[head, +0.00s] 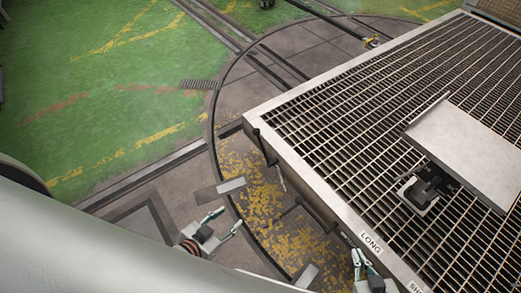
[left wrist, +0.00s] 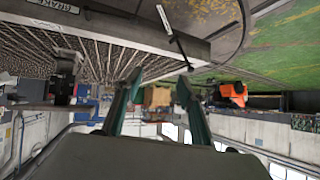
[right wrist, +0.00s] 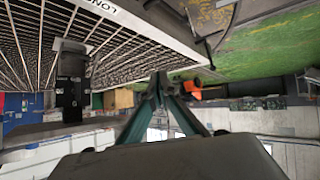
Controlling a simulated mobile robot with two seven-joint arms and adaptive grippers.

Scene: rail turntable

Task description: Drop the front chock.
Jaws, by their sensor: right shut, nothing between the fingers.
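No part in view is plainly marked as the front chock. A dark lever with a pale tip (head: 265,148) hangs at the left corner of the grated deck (head: 300,173); it also shows in the left wrist view (left wrist: 176,40). A second dark rod (head: 291,210) sticks out from the deck's side. My left gripper (head: 230,217) is open and empty, low beside the deck, apart from both levers; its fingers show spread in the left wrist view (left wrist: 159,78). My right gripper (head: 361,258) is shut and empty near the LONG label; its fingertips meet in the right wrist view (right wrist: 158,76).
A grey plate with a pale end (head: 231,185) lies by the curved rail, and a small pale plate (head: 307,275) lies nearer. A black device (head: 428,187) and a flat panel (head: 465,145) sit on the deck. The green floor (head: 110,80) is open at left.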

